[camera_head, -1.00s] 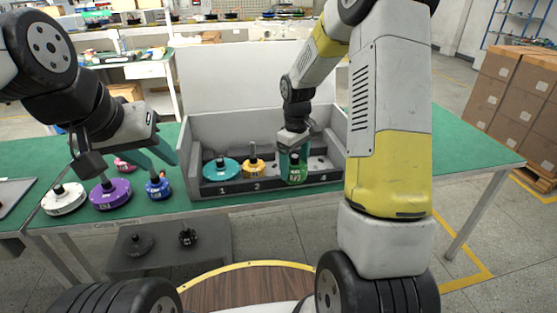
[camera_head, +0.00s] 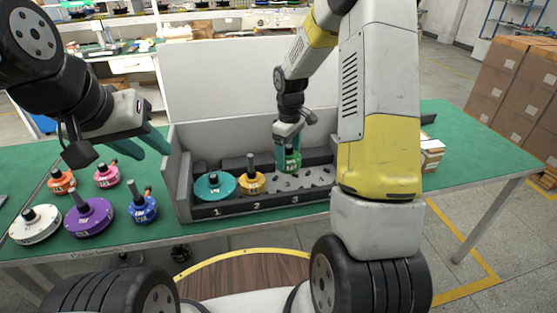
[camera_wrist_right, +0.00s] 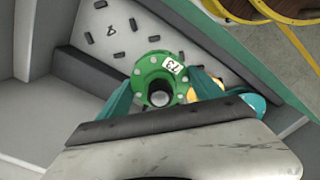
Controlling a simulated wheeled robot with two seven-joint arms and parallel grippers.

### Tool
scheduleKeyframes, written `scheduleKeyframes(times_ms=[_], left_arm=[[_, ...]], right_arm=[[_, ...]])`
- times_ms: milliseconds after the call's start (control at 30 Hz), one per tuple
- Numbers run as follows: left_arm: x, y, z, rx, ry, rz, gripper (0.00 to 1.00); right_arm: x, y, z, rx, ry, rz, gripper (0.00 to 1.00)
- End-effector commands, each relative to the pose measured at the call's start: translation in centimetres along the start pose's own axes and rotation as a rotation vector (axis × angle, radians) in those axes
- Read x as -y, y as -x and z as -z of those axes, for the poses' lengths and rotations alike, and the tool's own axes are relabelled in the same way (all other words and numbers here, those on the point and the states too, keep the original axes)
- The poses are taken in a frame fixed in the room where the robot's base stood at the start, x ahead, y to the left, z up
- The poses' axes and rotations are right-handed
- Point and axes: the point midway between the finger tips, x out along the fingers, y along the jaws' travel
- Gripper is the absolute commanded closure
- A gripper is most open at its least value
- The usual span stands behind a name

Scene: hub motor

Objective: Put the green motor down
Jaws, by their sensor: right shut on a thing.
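The green motor (camera_head: 292,160) is held in my right gripper (camera_head: 287,150), over the grey box (camera_head: 180,203) near the place marked 3. In the right wrist view the green motor (camera_wrist_right: 160,79) shows its round flange with a "73" label between the teal fingers of my right gripper (camera_wrist_right: 160,95). Whether its underside touches the perforated floor (camera_wrist_right: 115,30) cannot be told. A teal motor (camera_head: 215,186) stands at place 1 and a yellow motor (camera_head: 251,182) at place 2. My left gripper (camera_head: 150,150) is open and empty, above the table left of the box.
White (camera_head: 36,224), purple (camera_head: 89,217), blue (camera_head: 143,208), pink (camera_head: 107,174) and orange (camera_head: 61,181) motors stand on the green table (camera_head: 455,165) left of the box. Small boxes (camera_head: 432,153) lie right of it.

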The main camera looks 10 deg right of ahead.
Motion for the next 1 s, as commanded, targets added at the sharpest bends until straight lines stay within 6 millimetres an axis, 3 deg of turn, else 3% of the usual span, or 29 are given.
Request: scheduleKeyframes(times_ms=[133,367,600,967,1000], left_arm=[[0.0,0.0,0.0,0.000,0.000,0.000,0.64],[0.0,0.0,0.0,0.000,0.000,0.000,0.64],[0.0,0.0,0.0,0.000,0.000,0.000,0.64],[0.0,0.0,0.0,0.000,0.000,0.000,0.64],[0.0,0.0,0.0,0.000,0.000,0.000,0.64]], right_arm=[[0.0,-2.4,0.1,0.000,0.000,0.000,0.97],[0.0,-4.1,0.0,-0.001,0.000,0.000,0.97],[0.0,-7.0,0.1,-0.001,0.001,-0.001,0.97],[-0.1,-7.4,0.1,-0.002,0.000,-0.002,0.97],[0.0,-7.5,0.0,-0.001,-0.001,0.000,0.22]])
